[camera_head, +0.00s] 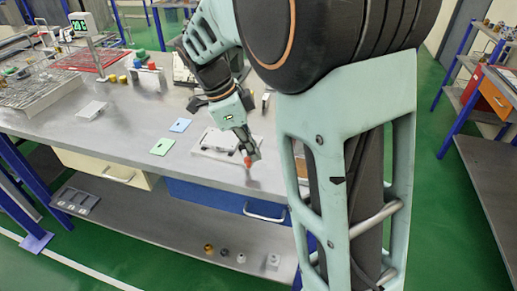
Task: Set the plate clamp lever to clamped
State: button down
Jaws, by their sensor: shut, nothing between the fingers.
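A pale plate-like fixture (216,146) lies near the front edge of the grey workbench. A small red-orange piece (247,161), which may be the clamp lever's knob, shows at its right end. My gripper (254,154) points down right beside this red piece, its fingers shut with nothing between them. I cannot tell whether the fingertips touch the red piece. The rest of the lever is hidden or too small, so I cannot tell its position.
A green card (162,147) and a blue card (180,125) lie left of the fixture. A small pale block (92,110) sits farther left on the workbench (120,135). My arm hides the bench's right part.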

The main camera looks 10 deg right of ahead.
jog(key=shift+a, duration=0.35)
dwell(0.4)
